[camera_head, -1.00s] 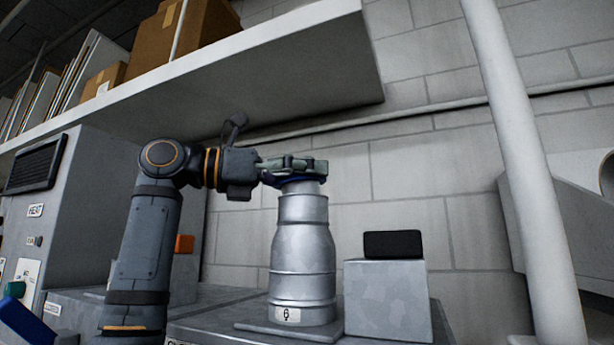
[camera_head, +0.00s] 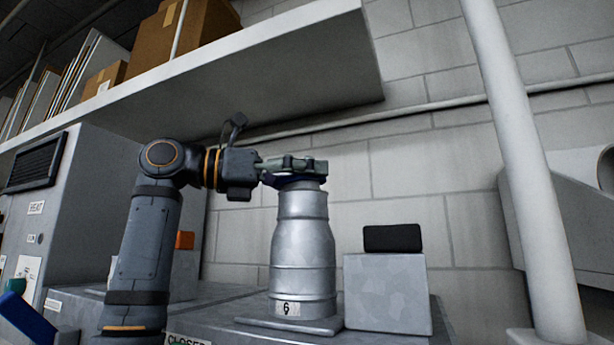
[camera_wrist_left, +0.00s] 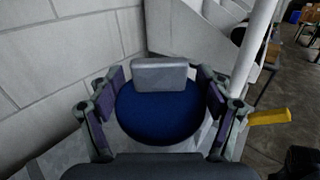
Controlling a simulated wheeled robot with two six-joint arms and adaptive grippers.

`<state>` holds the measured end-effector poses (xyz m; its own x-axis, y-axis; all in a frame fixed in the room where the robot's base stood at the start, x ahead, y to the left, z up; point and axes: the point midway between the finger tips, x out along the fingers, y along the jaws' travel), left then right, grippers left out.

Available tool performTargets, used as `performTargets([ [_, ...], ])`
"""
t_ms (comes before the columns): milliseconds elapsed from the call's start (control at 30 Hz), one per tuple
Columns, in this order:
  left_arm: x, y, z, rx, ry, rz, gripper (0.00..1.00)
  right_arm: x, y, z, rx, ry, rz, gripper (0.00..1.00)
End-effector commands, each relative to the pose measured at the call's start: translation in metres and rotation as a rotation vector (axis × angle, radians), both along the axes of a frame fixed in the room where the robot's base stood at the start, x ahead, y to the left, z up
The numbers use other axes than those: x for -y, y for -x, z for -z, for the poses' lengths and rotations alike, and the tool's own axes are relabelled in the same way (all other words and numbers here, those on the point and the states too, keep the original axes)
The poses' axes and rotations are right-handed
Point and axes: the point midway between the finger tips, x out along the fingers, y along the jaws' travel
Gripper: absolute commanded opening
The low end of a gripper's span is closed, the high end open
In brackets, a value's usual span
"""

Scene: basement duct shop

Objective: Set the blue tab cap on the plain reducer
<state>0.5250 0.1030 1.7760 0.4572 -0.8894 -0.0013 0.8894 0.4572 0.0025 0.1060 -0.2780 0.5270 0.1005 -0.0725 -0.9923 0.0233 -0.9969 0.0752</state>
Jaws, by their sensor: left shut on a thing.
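The plain reducer (camera_head: 302,240) is a grey metal piece, narrower at the top, standing upright on a flat plate with a small label at its foot. My left gripper (camera_head: 305,166) is level at its top and shut on the blue tab cap (camera_head: 285,182). In the left wrist view the cap is a round blue disc (camera_wrist_left: 158,112) between the two fingers (camera_wrist_left: 160,100). A grey block-like shape (camera_wrist_left: 160,75) shows at the disc's far edge. The cap is over the reducer's mouth, very close or touching; I cannot tell if it is seated. My right gripper is not in view.
A grey metal block (camera_head: 388,292) with a black item (camera_head: 392,238) on it stands right of the reducer. A white pole (camera_head: 525,170) rises farther right. A shelf (camera_head: 250,75) with boxes hangs above. A grey cabinet (camera_head: 75,210) stands at the left.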

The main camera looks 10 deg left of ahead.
Motion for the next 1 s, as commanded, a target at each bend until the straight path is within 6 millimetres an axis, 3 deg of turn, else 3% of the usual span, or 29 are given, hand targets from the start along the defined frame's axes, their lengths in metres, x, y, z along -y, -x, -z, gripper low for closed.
performTargets([
  [400,0.0,0.0,0.009,0.0,0.0,0.0,0.27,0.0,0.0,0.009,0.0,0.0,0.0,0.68],
  [433,0.0,0.0,0.008,0.0,0.001,0.0,0.82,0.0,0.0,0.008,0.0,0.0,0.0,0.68],
  [467,0.0,0.0,0.008,0.0,0.0,0.0,0.86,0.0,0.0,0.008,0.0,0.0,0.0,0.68],
  [800,-0.001,0.0,0.008,0.0,0.0,-0.001,0.88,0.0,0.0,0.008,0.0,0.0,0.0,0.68],
  [1000,-0.015,0.007,0.009,0.0,0.001,-0.002,0.88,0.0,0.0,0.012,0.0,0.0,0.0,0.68],
])
